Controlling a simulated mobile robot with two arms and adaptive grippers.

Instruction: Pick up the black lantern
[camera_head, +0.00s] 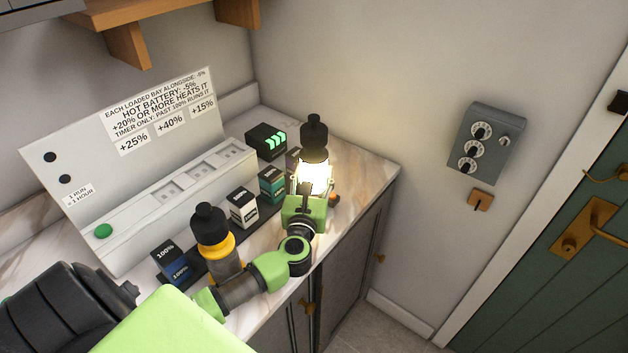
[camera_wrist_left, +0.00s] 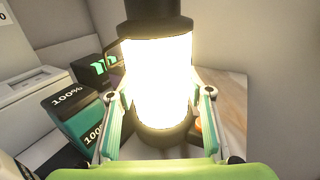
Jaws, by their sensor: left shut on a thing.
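The black lantern (camera_head: 314,136) has a black cap and a brightly glowing body, and stands upright near the back right corner of the counter. In the left wrist view the lantern (camera_wrist_left: 158,85) fills the middle, its glow washing out detail. My left gripper (camera_head: 307,196) is shut on the lantern's lower part, with a finger on each side of it in the left wrist view (camera_wrist_left: 158,125). Whether the lantern's base touches the counter cannot be told. My right gripper is not in view.
A yellow lantern with a black cap (camera_head: 214,238) stands close to my left arm. Several battery boxes, such as the white one (camera_head: 243,208) and the blue one (camera_head: 172,262), stand before the white charging station (camera_head: 160,205). A dial panel (camera_head: 486,142) hangs on the right wall.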

